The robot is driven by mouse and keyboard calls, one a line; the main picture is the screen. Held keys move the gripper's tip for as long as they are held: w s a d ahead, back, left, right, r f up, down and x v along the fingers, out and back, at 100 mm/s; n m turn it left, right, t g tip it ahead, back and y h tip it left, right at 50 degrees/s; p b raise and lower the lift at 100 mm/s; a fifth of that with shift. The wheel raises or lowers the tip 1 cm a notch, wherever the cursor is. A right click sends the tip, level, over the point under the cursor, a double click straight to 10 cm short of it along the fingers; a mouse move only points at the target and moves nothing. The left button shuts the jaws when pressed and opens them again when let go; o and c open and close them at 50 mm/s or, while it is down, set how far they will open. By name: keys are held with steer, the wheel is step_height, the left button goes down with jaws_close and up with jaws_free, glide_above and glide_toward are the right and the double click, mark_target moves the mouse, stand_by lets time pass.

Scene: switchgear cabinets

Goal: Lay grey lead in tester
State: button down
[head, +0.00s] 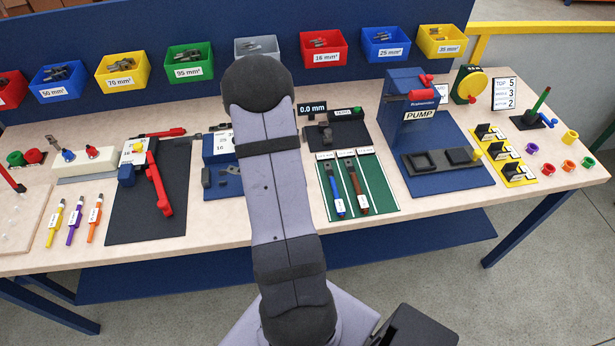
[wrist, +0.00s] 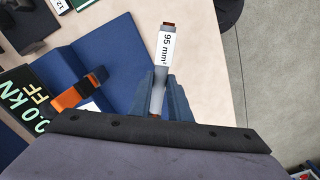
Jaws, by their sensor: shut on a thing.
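The grey lead (wrist: 162,52), labelled 95 mm², is in my gripper (wrist: 163,82) in the wrist view. The blue jaws are shut on its lower part, and its dark red tip points away from me. The tester shows left of the lead in the wrist view, with a dark display (wrist: 28,108) reading 0.0 kN OFF, a blue base (wrist: 112,58) and an orange clamp-like part (wrist: 80,90). The lead is to the right of the blue base, apart from the orange part. In the head view my arm hides the gripper and the lead.
A green rack (head: 388,205) holds a blue lead (head: 337,190) and a brown lead (head: 357,190). A blue pump (head: 413,105) stands right of it. Yellow, purple and orange leads (head: 95,218) lie at left. Coloured bins (head: 190,59) line the back. Bare table shows around the held lead.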

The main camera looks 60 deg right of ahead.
steer(key=w+d+r+n, duration=0.3)
steer(key=w+r+n, duration=0.2)
steer(key=w, duration=0.3)
steer(key=shift+d+n, duration=0.25)
steer(key=shift+n, duration=0.35)
steer(key=shift+w+f, duration=0.1)
step_height(320, 180, down, 6)
steer(key=b, duration=0.5)
steer(key=shift+f, duration=0.1)
steer(key=shift+f+b, duration=1.15)
steer(key=shift+f, duration=0.9)
steer(key=shift+w+a, duration=0.25)
steer(key=shift+a, duration=0.05)
